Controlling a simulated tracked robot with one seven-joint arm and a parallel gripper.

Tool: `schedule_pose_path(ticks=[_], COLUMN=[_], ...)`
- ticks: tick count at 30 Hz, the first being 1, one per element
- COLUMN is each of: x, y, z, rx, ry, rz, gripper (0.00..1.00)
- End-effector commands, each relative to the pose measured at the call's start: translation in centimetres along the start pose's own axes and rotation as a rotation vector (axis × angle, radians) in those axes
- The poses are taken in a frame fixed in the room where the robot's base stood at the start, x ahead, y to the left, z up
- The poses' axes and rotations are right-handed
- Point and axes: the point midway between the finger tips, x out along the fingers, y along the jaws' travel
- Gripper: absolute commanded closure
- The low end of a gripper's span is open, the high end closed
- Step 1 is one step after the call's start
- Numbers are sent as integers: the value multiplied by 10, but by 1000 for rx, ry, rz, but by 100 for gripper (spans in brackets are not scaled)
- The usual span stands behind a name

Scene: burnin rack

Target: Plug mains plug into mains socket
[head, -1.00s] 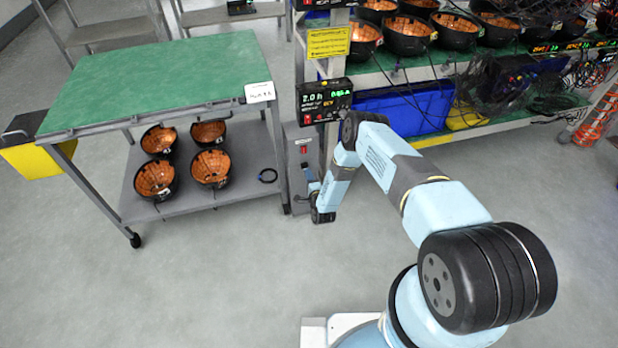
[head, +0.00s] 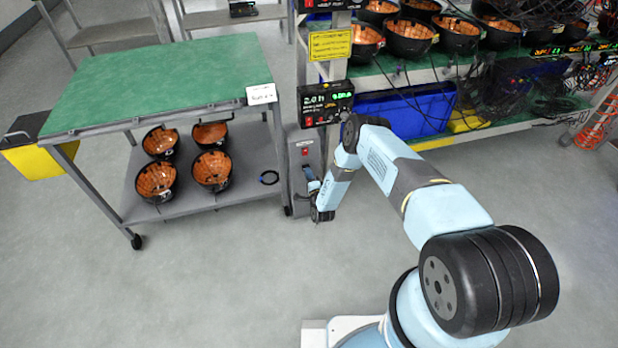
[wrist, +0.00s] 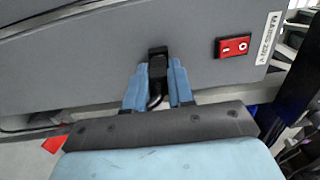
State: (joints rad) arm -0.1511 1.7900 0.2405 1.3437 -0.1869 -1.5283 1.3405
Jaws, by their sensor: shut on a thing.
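The black mains plug (wrist: 157,72) is between the two blue fingers of my gripper (wrist: 158,85) in the wrist view, with its dark cable curving down behind it. My gripper is shut on it. The plug's front end meets the black mains socket (wrist: 158,51) on the grey panel. I cannot tell how deep it sits, as the plug hides most of the socket. In the head view my gripper (head: 312,184) is at the lower front of the grey mains box (head: 301,145); the plug is too small to make out there.
A green-topped cart (head: 160,85) with several copper-lined bowls stands close left of the box. A loaded rack (head: 470,120) stands at the right. The floor in front is clear.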

Motion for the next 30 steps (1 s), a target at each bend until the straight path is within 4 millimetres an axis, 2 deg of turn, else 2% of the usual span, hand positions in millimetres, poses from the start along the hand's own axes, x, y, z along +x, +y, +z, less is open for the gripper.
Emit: schedule_pose_path(ticks=[5, 6, 15, 24, 30], x=[4, 4, 4, 2, -20], y=[0, 0, 0, 0, 1], z=[0, 0, 0, 0, 0], rx=[0, 0, 0, 0, 1], ry=[0, 0, 0, 0, 1], rz=[0, -1, 0, 1, 3], gripper=[100, 76, 47, 47, 47])
